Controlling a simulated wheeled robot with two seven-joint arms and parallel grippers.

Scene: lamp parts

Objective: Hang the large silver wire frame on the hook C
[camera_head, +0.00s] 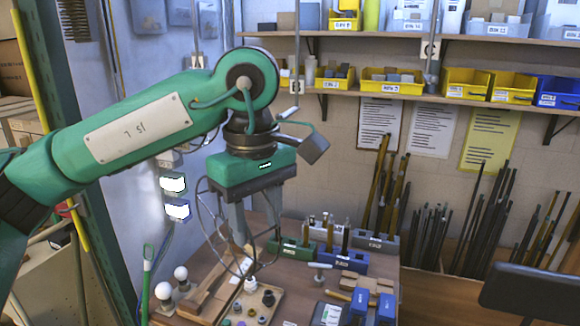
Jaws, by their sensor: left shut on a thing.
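The large silver wire frame (200,211) hangs under my left gripper (240,222), in the middle-left of the head view. The gripper points down and is shut on the frame, above the workbench. Its fingertips are partly lost among the thin wires. Three upright rods with small white tags hang in view: a left tagged rod (197,61), a middle tagged rod (296,87) and a right tagged rod (430,49). The tag letters are too small to read surely, so I cannot tell which is hook C. The frame is apart from all three. My right gripper is not in view.
The workbench (385,262) holds green, grey and blue blocks, small knobs and two white bulbs (172,282). Shelves with yellow bins (392,82) line the back wall. Dark rods lean at the right. A dark panel (535,290) fills the lower right.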

